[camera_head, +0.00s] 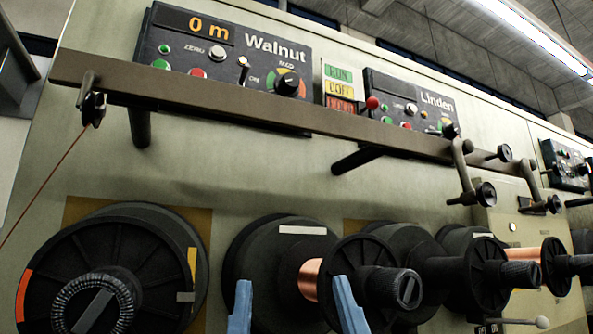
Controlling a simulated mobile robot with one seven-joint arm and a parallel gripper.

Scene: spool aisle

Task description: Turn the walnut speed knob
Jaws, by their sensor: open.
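The walnut speed knob (288,84) is a black round knob with a pale pointer mark, on a dial with green, orange and red sectors. It sits at the right of the dark Walnut panel (222,65), high on the pale machine face. My gripper (292,281) shows as two blue fingers at the bottom of the picture, spread apart with nothing held between them. In the picture it is well below the knob, in front of the spools. Part of the Walnut panel's lower edge is hidden behind a long bar.
A brown horizontal bar (215,105) with posts crosses in front of the panels, just below the knob. Black spools, one with copper wire (311,279), stick out below. A Linden panel (408,104) with a red-tipped lever is to the right. A wire runs at the left.

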